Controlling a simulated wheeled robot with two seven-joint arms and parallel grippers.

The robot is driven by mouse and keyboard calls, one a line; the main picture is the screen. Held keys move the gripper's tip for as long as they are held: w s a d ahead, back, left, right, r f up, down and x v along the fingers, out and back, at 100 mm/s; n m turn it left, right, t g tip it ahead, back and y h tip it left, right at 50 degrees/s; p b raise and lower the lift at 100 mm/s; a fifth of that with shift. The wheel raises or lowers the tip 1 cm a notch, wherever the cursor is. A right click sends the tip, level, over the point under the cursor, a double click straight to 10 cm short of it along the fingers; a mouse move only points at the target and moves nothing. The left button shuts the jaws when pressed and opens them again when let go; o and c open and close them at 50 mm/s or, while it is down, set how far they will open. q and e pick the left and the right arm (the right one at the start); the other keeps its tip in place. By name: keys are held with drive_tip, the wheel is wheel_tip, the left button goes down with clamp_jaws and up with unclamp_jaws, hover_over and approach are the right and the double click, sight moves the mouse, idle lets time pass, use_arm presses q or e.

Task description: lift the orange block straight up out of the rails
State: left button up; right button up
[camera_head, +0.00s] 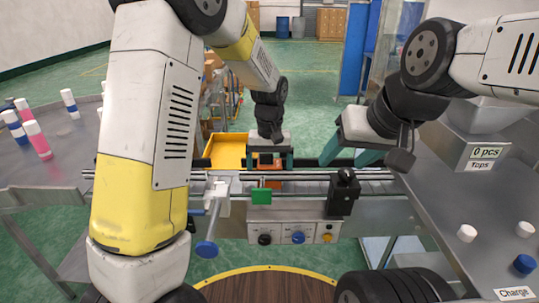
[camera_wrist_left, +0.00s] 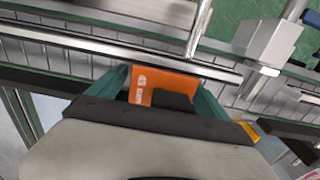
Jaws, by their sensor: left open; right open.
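The orange block (camera_head: 270,185) sits low at the rails (camera_head: 340,176) in the middle of the head view, partly hidden by my left gripper and the rail bars. In the left wrist view the orange block (camera_wrist_left: 165,86) shows its face with white print, between the two teal fingers. My left gripper (camera_head: 269,161) is open, with one finger on each side of the block; it also shows in the left wrist view (camera_wrist_left: 160,95). Whether the fingers touch the block is unclear. My right gripper (camera_head: 350,156) is open and empty, to the right of the block.
A button panel (camera_head: 294,232) is below. A yellow bin (camera_head: 226,150) is behind. Tables with cans (camera_head: 36,139) and caps (camera_head: 467,233) flank the rails.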

use_arm(q)
drive_tip(key=shift+f, duration=0.2)
drive_tip(key=c, duration=1.7)
drive_tip(key=shift+r, duration=4.8)
drive_tip(key=shift+c, duration=0.2)
